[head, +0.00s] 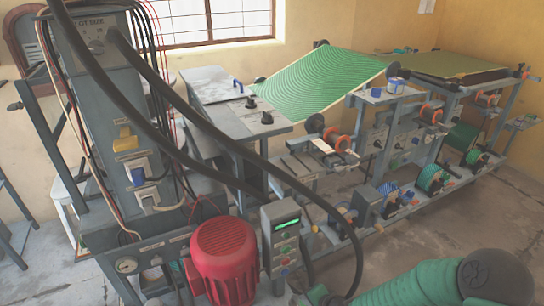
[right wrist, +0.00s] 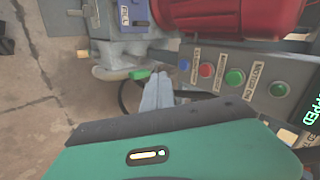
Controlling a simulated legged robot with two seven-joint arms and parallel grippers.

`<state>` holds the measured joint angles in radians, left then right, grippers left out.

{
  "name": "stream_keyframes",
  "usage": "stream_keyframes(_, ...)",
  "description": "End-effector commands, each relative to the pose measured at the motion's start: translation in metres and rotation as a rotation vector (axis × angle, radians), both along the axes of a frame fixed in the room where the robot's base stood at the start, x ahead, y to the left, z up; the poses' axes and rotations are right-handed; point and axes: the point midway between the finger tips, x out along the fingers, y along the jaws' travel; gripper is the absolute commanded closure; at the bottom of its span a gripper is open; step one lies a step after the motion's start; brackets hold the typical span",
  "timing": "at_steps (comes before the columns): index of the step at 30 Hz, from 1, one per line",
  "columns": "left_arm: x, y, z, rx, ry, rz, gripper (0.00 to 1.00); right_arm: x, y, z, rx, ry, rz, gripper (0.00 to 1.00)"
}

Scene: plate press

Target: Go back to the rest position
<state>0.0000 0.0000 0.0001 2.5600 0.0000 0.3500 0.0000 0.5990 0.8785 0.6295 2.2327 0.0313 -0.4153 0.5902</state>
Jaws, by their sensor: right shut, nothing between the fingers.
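My right gripper (right wrist: 158,80) shows in the right wrist view. Its two pale grey fingers are together with nothing between them. They are beside the grey control box (right wrist: 245,70), left of its buttons, and I cannot tell whether they touch anything. In the head view my right forearm, green with a dark joint, crosses the bottom right corner. My left arm and gripper are in neither view.
The control box (head: 281,218) with a lit green display stands next to a red motor (head: 222,255). Black hoses (head: 240,150) arch across the machine. A bench (head: 245,118) and green-striped sheet (head: 320,80) lie beyond. Floor at right (head: 500,215) is clear.

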Motion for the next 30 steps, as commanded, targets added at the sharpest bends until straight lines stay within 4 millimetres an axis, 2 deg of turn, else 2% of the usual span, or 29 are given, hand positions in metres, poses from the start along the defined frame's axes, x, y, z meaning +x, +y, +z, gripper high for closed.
stream_keyframes(3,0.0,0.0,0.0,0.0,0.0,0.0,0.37,-0.046,-0.014,0.019,-0.268,0.066,0.281,1.0)
stream_keyframes(6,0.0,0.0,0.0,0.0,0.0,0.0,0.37,-0.081,-0.033,0.041,-0.438,0.124,0.461,1.0)
stream_keyframes(12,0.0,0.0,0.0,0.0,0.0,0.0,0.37,-0.135,-0.057,0.088,-0.618,0.194,0.684,1.0)
stream_keyframes(17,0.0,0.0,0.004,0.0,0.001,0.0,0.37,-0.176,-0.063,0.122,-0.672,0.221,0.821,1.0)
stream_keyframes(18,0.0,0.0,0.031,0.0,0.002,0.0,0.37,-0.174,-0.064,0.147,-0.669,0.226,0.815,1.0)
stream_keyframes(30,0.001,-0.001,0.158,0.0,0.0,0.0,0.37,-0.172,-0.065,0.273,-0.667,0.228,0.809,1.0)
